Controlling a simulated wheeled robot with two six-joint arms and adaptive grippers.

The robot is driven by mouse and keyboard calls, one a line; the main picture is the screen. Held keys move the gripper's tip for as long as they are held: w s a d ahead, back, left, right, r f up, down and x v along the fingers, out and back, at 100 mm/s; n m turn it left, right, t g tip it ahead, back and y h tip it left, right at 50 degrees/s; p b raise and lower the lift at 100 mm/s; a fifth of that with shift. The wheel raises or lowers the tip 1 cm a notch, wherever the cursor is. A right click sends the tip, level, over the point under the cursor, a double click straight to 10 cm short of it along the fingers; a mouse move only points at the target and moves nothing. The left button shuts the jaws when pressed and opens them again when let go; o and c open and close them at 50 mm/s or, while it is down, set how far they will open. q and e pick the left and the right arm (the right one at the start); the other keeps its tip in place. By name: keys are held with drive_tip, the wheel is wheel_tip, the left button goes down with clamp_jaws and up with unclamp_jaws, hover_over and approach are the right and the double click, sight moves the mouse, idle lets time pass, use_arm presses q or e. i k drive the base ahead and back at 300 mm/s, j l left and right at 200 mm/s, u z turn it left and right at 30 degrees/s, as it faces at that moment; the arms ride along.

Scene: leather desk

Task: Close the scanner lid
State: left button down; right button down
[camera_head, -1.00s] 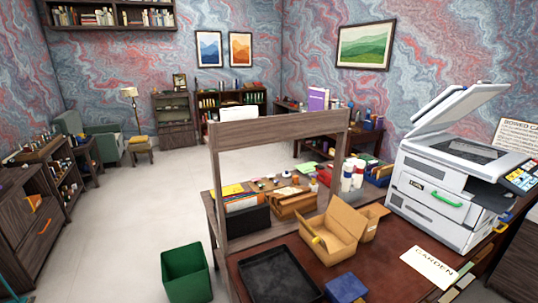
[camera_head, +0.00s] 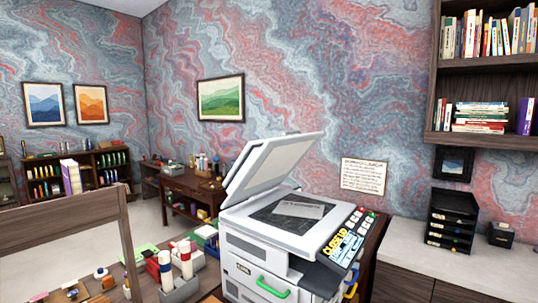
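The white scanner (camera_head: 275,245) stands on the desk right of centre. Its lid (camera_head: 268,165) is raised and tilts up from the left side of the body. The dark glass (camera_head: 285,220) is exposed, and a light sheet of paper (camera_head: 299,209) lies on it. A panel with coloured buttons (camera_head: 350,238) is on the right side, and a green handle (camera_head: 272,287) is on the front. Neither of my grippers shows in this view.
A wooden frame (camera_head: 60,224) rises at the left. Red, white and blue bottles (camera_head: 166,270) stand beside the scanner's left side. At the right, a pale counter (camera_head: 450,258) holds a black tray stack (camera_head: 452,220) below a bookshelf (camera_head: 487,62).

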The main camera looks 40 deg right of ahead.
sight(263, 165)
drive_tip(key=l+z, duration=0.85)
drive_tip(key=i+l+z, duration=0.15)
drive_tip(key=z, duration=0.25)
